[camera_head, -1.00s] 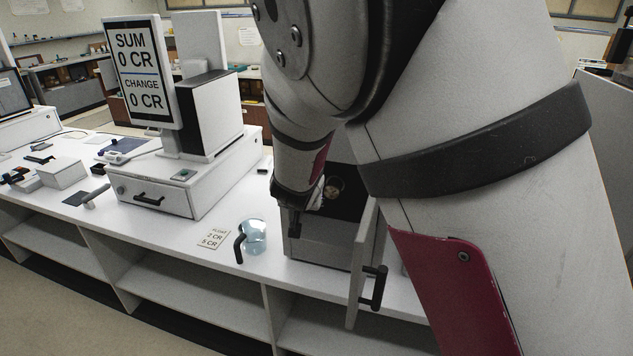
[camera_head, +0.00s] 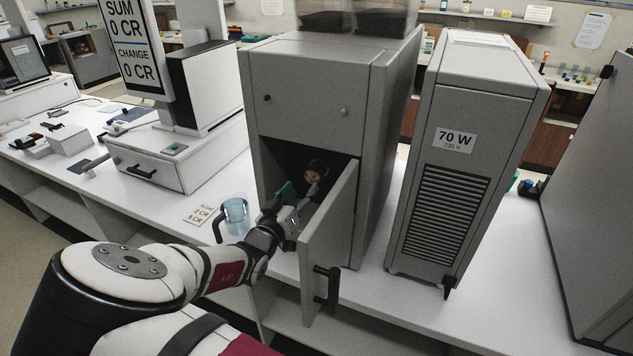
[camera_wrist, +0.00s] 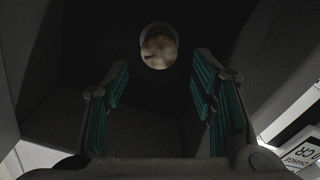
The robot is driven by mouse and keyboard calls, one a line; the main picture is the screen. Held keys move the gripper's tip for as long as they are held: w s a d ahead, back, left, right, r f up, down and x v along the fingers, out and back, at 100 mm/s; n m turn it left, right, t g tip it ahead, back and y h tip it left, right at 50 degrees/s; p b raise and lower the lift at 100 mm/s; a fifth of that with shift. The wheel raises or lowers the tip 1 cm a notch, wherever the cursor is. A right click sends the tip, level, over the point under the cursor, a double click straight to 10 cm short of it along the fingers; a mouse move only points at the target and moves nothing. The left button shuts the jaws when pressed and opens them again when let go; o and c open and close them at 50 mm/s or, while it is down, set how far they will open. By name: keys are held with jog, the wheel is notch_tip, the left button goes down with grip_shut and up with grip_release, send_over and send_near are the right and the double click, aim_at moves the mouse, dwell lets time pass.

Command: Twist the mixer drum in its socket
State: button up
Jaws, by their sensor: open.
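The mixer drum (camera_head: 316,170) is a small round brownish-tan piece inside the dark open compartment of the grey machine (camera_head: 310,110). In the wrist view the drum (camera_wrist: 158,46) shows its round face against the dark back of the compartment. Its socket is not distinguishable in the dark. My gripper (camera_head: 296,190) is at the compartment's mouth, in front of and a little below the drum. In the wrist view its green-padded fingers (camera_wrist: 160,92) are spread apart with nothing between them, and the drum appears beyond their tips.
The compartment door (camera_head: 330,240) stands open just right of my gripper, with a black handle (camera_head: 327,287). A glass jug (camera_head: 236,215) stands left of my forearm. A grey 70 W unit (camera_head: 460,160) stands to the right. A till (camera_head: 165,155) stands to the left.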

aim_at(311, 178)
jog(key=b+x, duration=0.3)
jog(key=x, duration=0.5)
jog(key=shift+w+d+f+b, duration=0.1)
jog(key=shift+f+b, duration=0.1)
jog(key=shift+b, duration=0.15)
jog(key=shift+w, duration=0.15)
jog(key=shift+c, duration=1)
jog(key=shift+r, duration=0.15)
jog(key=c, duration=0.4)
